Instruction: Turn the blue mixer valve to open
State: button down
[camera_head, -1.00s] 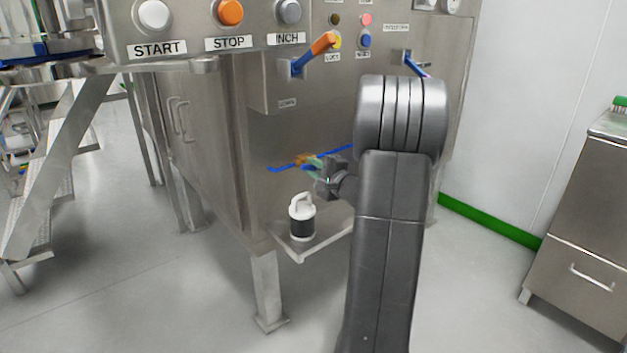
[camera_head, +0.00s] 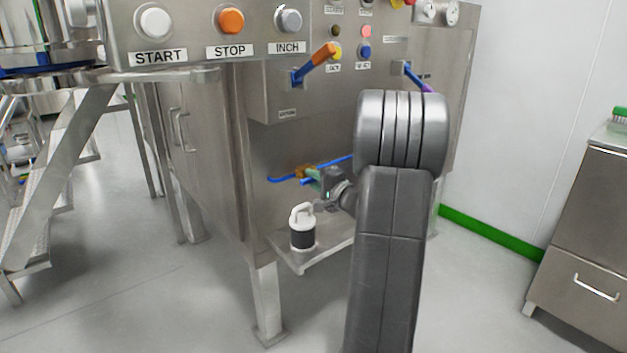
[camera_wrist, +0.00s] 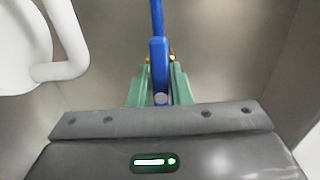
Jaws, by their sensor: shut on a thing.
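The blue valve handle (camera_wrist: 159,75) stands in the middle of the wrist view, between the two green fingers of my gripper (camera_wrist: 160,92). My gripper is shut on it near its lower end. In the head view my gripper (camera_head: 314,175) is at the low blue line (camera_head: 284,179) on the front of the steel machine, beside a small brass fitting (camera_head: 302,171). The fingers and wrist hide part of the valve there, so its exact angle is hard to tell.
A white and black container (camera_head: 302,228) with a loop handle stands on a steel shelf (camera_head: 298,266) close below my gripper. It also shows at the left of the wrist view (camera_wrist: 65,40). An orange-and-blue lever (camera_head: 314,63) sits above.

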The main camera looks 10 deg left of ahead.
jog(key=c, duration=1.3)
grip_release()
jog(key=shift+c, duration=0.2)
jog(key=shift+d, duration=0.1)
jog(key=p+v, duration=0.3)
jog(key=v, duration=1)
jog(key=shift+s+d, duration=0.2)
jog(key=shift+s, duration=0.1)
jog(key=shift+w, duration=0.1)
jog(key=b+x, duration=0.3)
jog(key=x, duration=1)
jog(key=shift+w+a, duration=0.2)
jog(key=shift+a, duration=0.1)
jog(key=shift+s+d, duration=0.1)
